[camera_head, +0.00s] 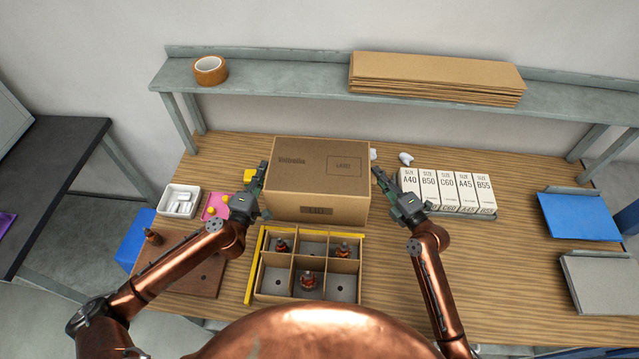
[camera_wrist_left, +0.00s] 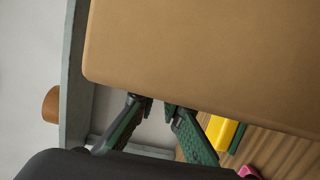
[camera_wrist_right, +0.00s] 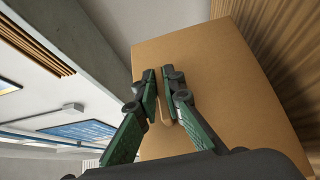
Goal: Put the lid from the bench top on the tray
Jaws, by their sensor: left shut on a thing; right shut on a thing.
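The brown cardboard lid (camera_head: 318,180) is box-shaped with printed panels on its top and front. It is between my grippers, behind the tray. My left gripper (camera_head: 264,170) is shut on its left side; in the left wrist view the lid (camera_wrist_left: 200,50) fills the upper part above the fingers (camera_wrist_left: 158,101). My right gripper (camera_head: 380,173) is shut on its right side, and the right wrist view shows the lid (camera_wrist_right: 225,100) behind the fingers (camera_wrist_right: 163,75). The tray (camera_head: 310,299) is uncovered, with compartments holding three copper armatures. I cannot tell the lid's height above the bench.
White labelled size boxes (camera_head: 447,191) stand to the right. A white bin (camera_head: 178,200) and a pink pad (camera_head: 214,207) lie to the left, near a brown board (camera_head: 195,277). Yellow strips edge the tray's left and back. A shelf (camera_head: 290,83) spans behind.

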